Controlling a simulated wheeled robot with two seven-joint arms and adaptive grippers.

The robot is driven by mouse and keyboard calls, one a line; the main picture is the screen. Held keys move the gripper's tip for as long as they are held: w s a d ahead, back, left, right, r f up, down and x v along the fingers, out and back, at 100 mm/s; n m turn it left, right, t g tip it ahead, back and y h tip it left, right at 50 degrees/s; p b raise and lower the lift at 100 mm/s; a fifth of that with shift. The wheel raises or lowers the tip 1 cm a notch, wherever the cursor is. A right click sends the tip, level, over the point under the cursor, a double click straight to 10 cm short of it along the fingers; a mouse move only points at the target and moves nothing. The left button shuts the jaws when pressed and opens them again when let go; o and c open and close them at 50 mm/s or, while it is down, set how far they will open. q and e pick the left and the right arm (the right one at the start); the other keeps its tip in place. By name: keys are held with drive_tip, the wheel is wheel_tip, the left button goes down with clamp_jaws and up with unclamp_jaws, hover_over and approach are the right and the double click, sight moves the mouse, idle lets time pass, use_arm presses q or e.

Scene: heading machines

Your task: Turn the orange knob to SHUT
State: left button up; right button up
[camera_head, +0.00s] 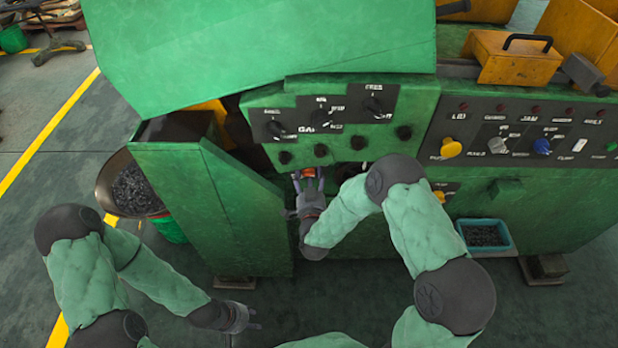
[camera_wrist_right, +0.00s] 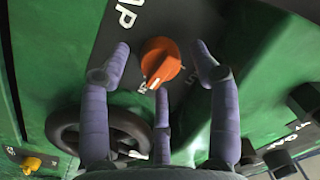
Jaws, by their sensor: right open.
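The orange knob (camera_wrist_right: 160,62) is on a dark label plate on the green machine. In the right wrist view its pointer end is toward the lower left, near a small white mark. In the head view only a bit of the knob (camera_head: 309,172) shows between the fingers. My right gripper (camera_wrist_right: 162,75) is open, its purple fingers spread around the knob with gaps at the sides. It also shows in the head view (camera_head: 309,184) at the machine's front. My left gripper (camera_head: 248,318) hangs low over the floor at the left, away from the machine; its fingers are too small to judge.
A black handwheel (camera_wrist_right: 100,132) lies close below the knob. The machine's upper panel (camera_head: 340,112) carries several black knobs. A green box-like guard (camera_head: 215,200) stands left of my right gripper. A blue tray of dark parts (camera_head: 484,236) is at the right.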

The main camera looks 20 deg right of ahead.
drive_tip(key=shift+w, duration=0.25)
drive_tip(key=c, duration=1.1)
drive_tip(key=shift+c, duration=0.2)
